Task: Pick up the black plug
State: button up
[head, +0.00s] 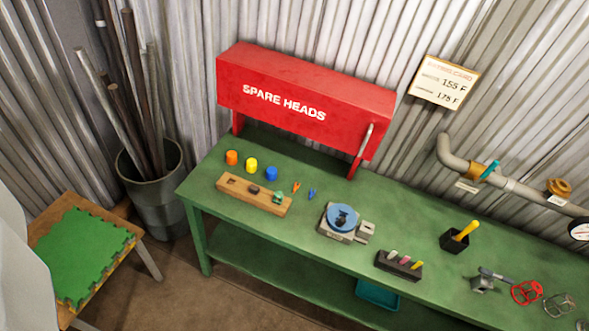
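A small dark plug (254,189), which looks black, sits on the wooden block (232,187) at the left part of the green workbench. A small green piece (277,198) sits toward the right end of the same block. The dark plug is small here, so its exact shape and how deep it sits cannot be told. My gripper is not in view.
Orange, yellow and blue caps (251,165) stand behind the block. The red SPARE HEADS box (305,100) rises behind them. A vise-like device with a blue disc (342,218) stands to the right, with a black holder (398,265) beyond. Green bench top (300,240) lies bare between.

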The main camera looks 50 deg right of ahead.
aim_at(254, 190)
jog(key=z, duration=0.65)
jog(key=i, duration=1.05)
jog(key=z, duration=0.65)
jog(key=k, duration=0.75)
jog(key=z, duration=0.15)
jog(key=i, duration=0.85)
jog(key=u, duration=0.05)
